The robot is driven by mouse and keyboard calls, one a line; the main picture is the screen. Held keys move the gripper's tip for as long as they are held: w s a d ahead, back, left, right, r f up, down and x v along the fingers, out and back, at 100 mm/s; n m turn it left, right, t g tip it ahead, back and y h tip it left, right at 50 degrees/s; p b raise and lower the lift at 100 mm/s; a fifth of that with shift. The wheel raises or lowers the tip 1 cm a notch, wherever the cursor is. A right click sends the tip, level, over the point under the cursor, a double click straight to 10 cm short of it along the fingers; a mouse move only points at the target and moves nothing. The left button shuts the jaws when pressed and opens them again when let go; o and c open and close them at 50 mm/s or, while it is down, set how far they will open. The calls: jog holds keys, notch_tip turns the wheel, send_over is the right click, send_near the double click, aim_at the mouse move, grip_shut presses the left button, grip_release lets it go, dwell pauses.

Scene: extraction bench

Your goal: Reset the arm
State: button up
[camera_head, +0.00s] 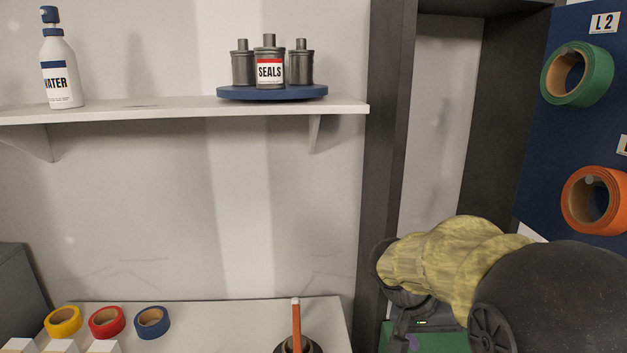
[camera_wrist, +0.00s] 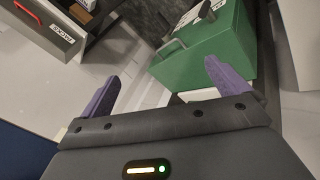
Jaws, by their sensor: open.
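My arm, with a yellow patterned cover (camera_head: 450,262), reaches in from the lower right of the head view. My gripper shows in the wrist view, with its two purple fingers (camera_wrist: 158,88) spread wide apart and nothing between them. Behind the fingers, the wrist view shows pale floor and a green box (camera_wrist: 205,58) with a dark handle, near the right finger. In the head view only a small purple part of the gripper shows low down, in front of a green surface.
A white shelf (camera_head: 180,110) holds a water bottle (camera_head: 60,65) and a blue turntable (camera_head: 272,94) with SEALS canisters. Tape rolls (camera_head: 107,322) lie on the bench below. Green (camera_head: 577,75) and orange (camera_head: 594,200) rolls hang right. An open drawer (camera_wrist: 42,30) shows in the wrist view.

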jog(key=s+a+f+n+t+y, duration=0.2)
jog(key=s+a+f+n+y, duration=0.3)
jog(key=s+a+f, duration=0.3)
notch_tip(320, 180, down, 3)
jog(key=shift+r+y, duration=0.1)
jog(key=shift+y, duration=0.6)
dwell(0.6)
